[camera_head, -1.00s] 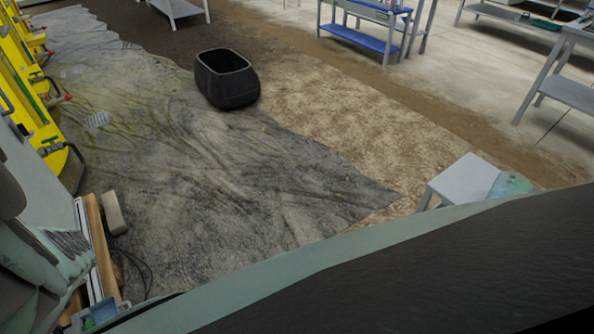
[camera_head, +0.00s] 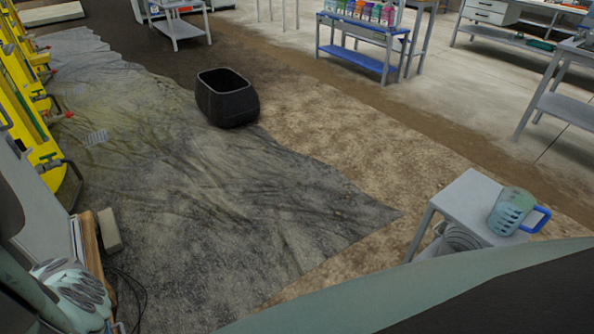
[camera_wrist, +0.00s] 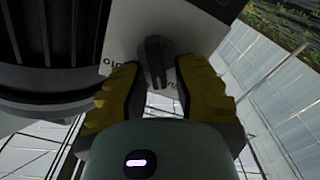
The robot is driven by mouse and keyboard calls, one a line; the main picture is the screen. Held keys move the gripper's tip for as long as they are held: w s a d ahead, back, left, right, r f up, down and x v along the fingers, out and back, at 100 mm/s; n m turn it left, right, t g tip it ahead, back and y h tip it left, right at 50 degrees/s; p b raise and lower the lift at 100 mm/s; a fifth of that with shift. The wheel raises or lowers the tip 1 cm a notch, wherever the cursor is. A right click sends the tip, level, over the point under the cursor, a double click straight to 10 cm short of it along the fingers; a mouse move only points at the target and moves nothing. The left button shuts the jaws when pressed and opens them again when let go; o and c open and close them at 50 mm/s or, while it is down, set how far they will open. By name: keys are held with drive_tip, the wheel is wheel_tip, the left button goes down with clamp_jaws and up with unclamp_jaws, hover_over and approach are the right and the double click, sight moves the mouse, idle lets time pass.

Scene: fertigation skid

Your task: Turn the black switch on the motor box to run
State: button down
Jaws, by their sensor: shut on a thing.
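The black switch (camera_wrist: 153,52) is in the wrist view, on the pale face of the motor box (camera_wrist: 122,42). Part of its lettering shows on either side of the switch, upside down and only partly readable. My gripper (camera_wrist: 156,80) has its two yellow-padded fingers on either side of the switch and is shut on it. The fingers hide the lower sides of the switch and some of the lettering. I cannot tell the switch's exact setting. Neither the switch nor my gripper shows in the head view.
A dark ribbed cylinder (camera_wrist: 50,40) lies close left of the box in the wrist view. In the head view, a black bin (camera_head: 228,100) stands on the grey sheet (camera_head: 190,190). A jug (camera_head: 510,212) sits on a small table (camera_head: 468,200). Yellow frames (camera_head: 30,110) line the left.

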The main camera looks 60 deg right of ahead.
drive_tip(key=shift+s+f+n+b, duration=0.15)
drive_tip(key=shift+f+n+b, duration=0.2)
drive_tip(key=shift+n+b, duration=0.45)
drive_tip(key=shift+n, duration=0.4)
drive_tip(key=c, duration=1.1)
unclamp_jaws()
drive_tip(key=shift+a, duration=0.1)
drive_tip(key=shift+o, duration=0.4)
drive_tip(key=shift+a+r, duration=0.15)
drive_tip(key=v, duration=1.2)
drive_tip(key=shift+r, duration=0.1)
